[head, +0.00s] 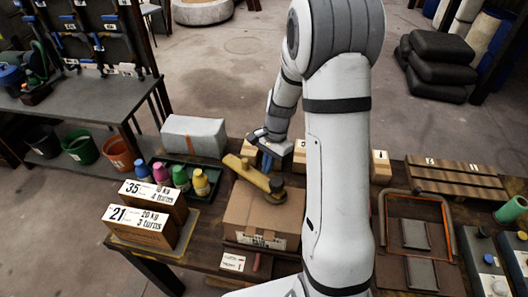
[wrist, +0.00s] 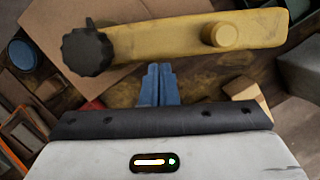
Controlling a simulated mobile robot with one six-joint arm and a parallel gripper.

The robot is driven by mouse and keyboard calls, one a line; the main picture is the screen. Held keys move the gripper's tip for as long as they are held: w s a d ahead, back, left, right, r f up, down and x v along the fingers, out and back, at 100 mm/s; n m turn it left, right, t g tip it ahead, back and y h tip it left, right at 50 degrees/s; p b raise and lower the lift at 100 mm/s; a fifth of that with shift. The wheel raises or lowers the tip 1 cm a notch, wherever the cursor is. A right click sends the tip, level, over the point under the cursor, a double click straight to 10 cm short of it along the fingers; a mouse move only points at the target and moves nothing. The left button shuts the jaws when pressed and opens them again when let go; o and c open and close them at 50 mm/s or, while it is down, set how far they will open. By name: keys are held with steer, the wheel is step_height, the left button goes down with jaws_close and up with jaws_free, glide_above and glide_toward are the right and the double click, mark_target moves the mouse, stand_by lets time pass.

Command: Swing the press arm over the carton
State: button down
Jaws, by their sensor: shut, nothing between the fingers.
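The yellow press arm (head: 250,174) lies slantwise, its dark knob (head: 277,184) end above the far part of the carton's top. The brown carton (head: 258,213) sits on the bench. In the wrist view the press arm (wrist: 165,38) crosses the picture, with the black knob (wrist: 88,50) at left and a round yellow peg (wrist: 218,35) at right. Cardboard (wrist: 60,20) shows behind the knob. My gripper (head: 266,160) is on the far side of the press arm. Its blue fingers (wrist: 159,72) are together and empty, close to the arm's edge; contact cannot be told.
Colourful bottles (head: 180,178) stand in a tray left of the carton, with a grey block (head: 194,136) behind. Number-marked boxes (head: 143,222) stand at left front. A framed panel (head: 418,240) and slatted wood (head: 455,180) are at right.

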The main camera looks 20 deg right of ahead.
steer(key=shift+s+a+m, duration=0.6)
steer(key=shift+s+a, duration=0.4)
steer(key=s+b+v, duration=0.1)
steer(key=v, duration=0.6)
steer(key=shift+w+r, duration=0.4)
steer(key=shift+w, duration=0.05)
steer(key=shift+d, duration=0.1)
